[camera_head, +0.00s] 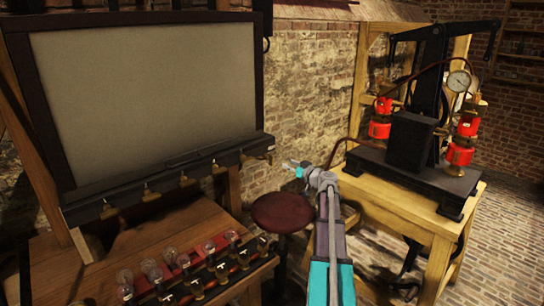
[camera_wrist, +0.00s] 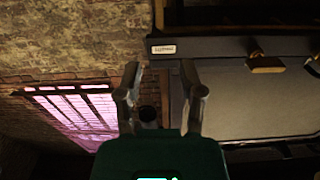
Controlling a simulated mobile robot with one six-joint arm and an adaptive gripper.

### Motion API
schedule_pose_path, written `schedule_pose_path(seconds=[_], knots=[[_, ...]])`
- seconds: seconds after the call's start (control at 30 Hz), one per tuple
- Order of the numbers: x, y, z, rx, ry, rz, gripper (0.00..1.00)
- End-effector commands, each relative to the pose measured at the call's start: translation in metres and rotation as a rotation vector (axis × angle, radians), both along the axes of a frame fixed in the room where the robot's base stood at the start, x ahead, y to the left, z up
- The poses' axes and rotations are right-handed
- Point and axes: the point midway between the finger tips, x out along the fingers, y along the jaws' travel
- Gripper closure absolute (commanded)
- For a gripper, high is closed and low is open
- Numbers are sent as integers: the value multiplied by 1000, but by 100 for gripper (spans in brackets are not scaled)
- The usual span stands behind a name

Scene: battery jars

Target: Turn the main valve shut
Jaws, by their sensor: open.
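No part is clearly marked as the main valve, and I cannot tell which one it is. Several small brass fittings hang along the dark rail (camera_head: 160,181) under the grey board, one of them near its right end (camera_head: 217,168). In the wrist view a brass fitting (camera_wrist: 266,64) sits on a dark ledge with a small white label (camera_wrist: 163,49), too small to read. My gripper (camera_head: 291,166) is in mid-air right of the rail's end, apart from it. In the wrist view its two fingers (camera_wrist: 160,80) are spread and empty.
A table (camera_head: 395,205) at right bears a black machine with red cylinders and a round gauge (camera_head: 459,81). A dark red stool (camera_head: 281,212) stands below my gripper. Glass bulbs (camera_head: 150,268) line the wooden bench at lower left. A brick wall (camera_head: 310,90) stands behind.

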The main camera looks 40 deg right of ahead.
Motion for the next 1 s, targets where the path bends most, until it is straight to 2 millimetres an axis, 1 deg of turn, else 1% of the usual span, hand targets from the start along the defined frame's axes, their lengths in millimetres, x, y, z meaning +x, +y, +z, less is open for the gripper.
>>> schedule_pose_path(seconds=[0.03,0.4,0.6,0.8,1.0], knots=[[9,-1,0,0,0,1,50],[66,4,0,0,0,2,50],[93,7,0,0,0,3,50],[109,9,0,0,-1,2,50],[114,10,0,0,-1,2,50]])
